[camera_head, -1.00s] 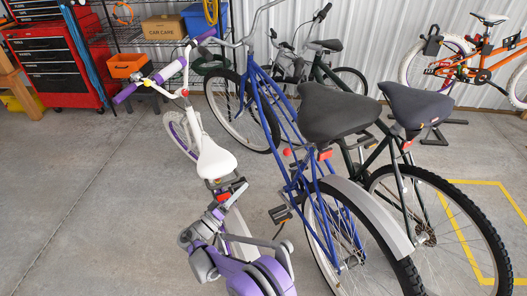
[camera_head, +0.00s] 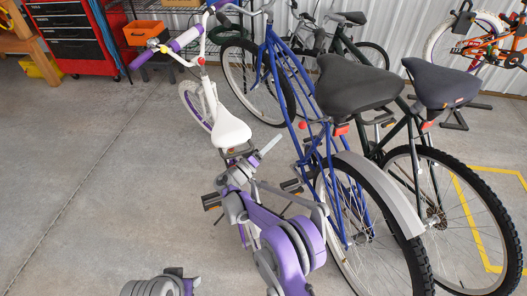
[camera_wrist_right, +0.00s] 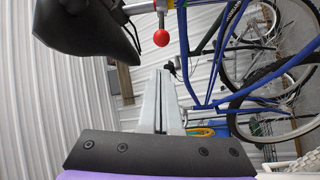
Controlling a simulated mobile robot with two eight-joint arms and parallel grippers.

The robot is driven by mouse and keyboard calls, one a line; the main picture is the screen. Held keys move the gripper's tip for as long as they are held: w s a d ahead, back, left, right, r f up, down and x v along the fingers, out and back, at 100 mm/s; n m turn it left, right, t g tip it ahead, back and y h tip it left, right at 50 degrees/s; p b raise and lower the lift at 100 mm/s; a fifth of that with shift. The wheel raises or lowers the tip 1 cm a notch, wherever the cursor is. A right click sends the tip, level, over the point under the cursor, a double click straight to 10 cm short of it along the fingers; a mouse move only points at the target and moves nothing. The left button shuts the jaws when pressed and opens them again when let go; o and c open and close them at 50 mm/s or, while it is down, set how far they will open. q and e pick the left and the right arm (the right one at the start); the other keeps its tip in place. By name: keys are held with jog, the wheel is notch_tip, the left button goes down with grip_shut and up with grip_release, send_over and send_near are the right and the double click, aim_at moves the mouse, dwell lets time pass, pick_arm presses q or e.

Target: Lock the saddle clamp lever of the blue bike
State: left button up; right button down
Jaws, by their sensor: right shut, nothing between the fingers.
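The blue bike (camera_head: 279,88) stands in the middle of the head view, with a dark saddle (camera_head: 350,85). Below the saddle's front, a red-tipped clamp lever (camera_head: 303,125) sticks out to the left. In the right wrist view, the red ball end (camera_wrist_right: 161,37) of the lever hangs from the clamp, beside the dark saddle (camera_wrist_right: 88,25). My right gripper (camera_head: 271,144) is shut and empty, to the left of and below the lever, apart from it. In the wrist view its fingers (camera_wrist_right: 165,75) point toward the red ball.
A white and purple bike (camera_head: 232,132) stands close left of my right arm. A dark green bike (camera_head: 415,140) stands close right of the blue one. An orange bike (camera_head: 490,45) is at the back right. The floor at left is clear.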

aim_at(312, 123)
pick_arm(q)
jog(key=shift+f+b, duration=0.3)
jog(key=shift+f, duration=0.1)
pick_arm(e)
jog(key=x, duration=0.9)
jog(key=shift+w+d, duration=0.3)
jog(key=shift+s, duration=0.1)
